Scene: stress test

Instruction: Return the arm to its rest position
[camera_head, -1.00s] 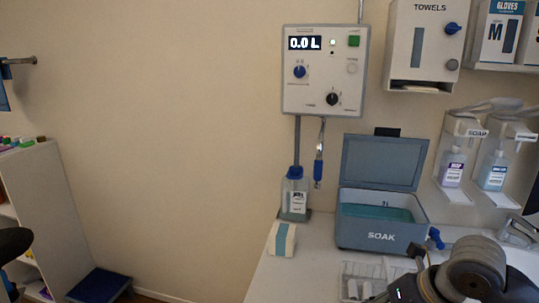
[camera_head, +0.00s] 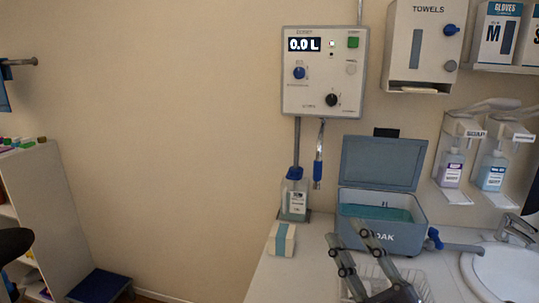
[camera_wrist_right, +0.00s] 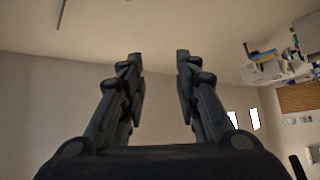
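My right gripper (camera_head: 346,232) is at the lower right of the head view, in front of the open SOAK box (camera_head: 372,238) and above the wire tray (camera_head: 420,280). Its two dark fingers point up and stand apart. In the right wrist view the gripper (camera_wrist_right: 157,58) is open, with nothing between its fingers, only wall behind. The fingers hide part of the box's label. At the left edge of the head view is a dark rounded piece that I cannot identify for sure. My left gripper does not show.
The white counter (camera_head: 310,262) holds a blue-white block (camera_head: 281,239), a bottle (camera_head: 294,198) and a sink (camera_head: 500,272) with a tap. A control panel (camera_head: 324,72), towel dispenser (camera_head: 417,45) and soap bottles (camera_head: 452,168) are on the wall. A blue step (camera_head: 98,286) stands on the floor.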

